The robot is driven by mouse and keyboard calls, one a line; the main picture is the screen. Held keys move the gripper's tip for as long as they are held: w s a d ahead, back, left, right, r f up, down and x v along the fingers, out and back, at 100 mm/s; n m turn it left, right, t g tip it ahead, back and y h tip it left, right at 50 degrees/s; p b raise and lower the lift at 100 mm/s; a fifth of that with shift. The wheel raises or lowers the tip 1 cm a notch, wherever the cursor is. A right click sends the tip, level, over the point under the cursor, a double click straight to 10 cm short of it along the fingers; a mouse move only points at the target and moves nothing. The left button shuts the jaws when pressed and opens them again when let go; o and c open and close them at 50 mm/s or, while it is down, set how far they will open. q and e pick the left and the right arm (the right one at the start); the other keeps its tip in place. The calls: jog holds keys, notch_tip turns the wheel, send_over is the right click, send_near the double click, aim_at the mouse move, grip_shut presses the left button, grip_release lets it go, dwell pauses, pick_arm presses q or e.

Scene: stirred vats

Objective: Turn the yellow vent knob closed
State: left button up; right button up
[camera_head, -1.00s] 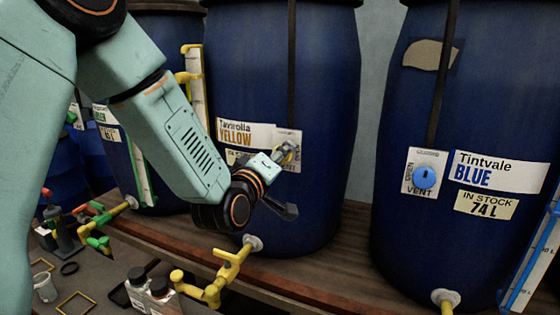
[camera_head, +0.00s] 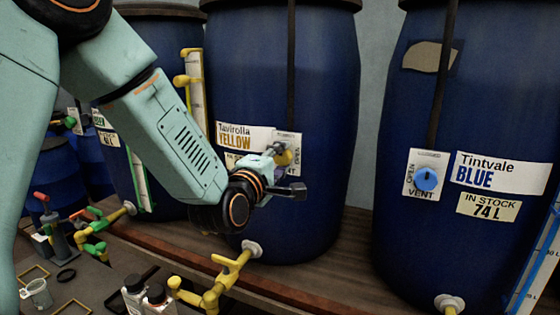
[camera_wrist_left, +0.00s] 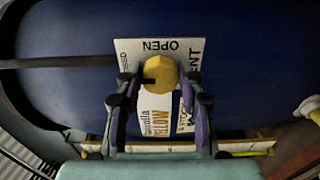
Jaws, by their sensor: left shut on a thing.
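The yellow vent knob (camera_wrist_left: 163,70) sits on a white plate (camera_wrist_left: 128,52) on the blue vat labelled Tavirolla YELLOW (camera_head: 325,80). In the left wrist view OPEN is printed upside down above the knob. The knob's dark mark lies at its lower left in that view. My left gripper (camera_wrist_left: 158,84) has a finger on each side of the knob and is shut on it. In the head view the knob (camera_head: 285,157) is partly covered by my left gripper (camera_head: 279,159). My right gripper is not in view.
Another blue vat (camera_head: 480,100) at the right has a blue vent knob (camera_head: 427,180). A yellow tap (camera_head: 230,260) sticks out below the yellow-labelled vat. Bottles (camera_head: 137,294) and a cup (camera_head: 37,293) stand at lower left. A wooden ledge (camera_head: 330,260) runs under the vats.

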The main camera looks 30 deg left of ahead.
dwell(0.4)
pick_arm(q)
jog(key=o, duration=1.2)
jog(key=shift+c, duration=0.2)
jog(key=s, duration=0.7)
jog(key=shift+s+d, duration=0.25)
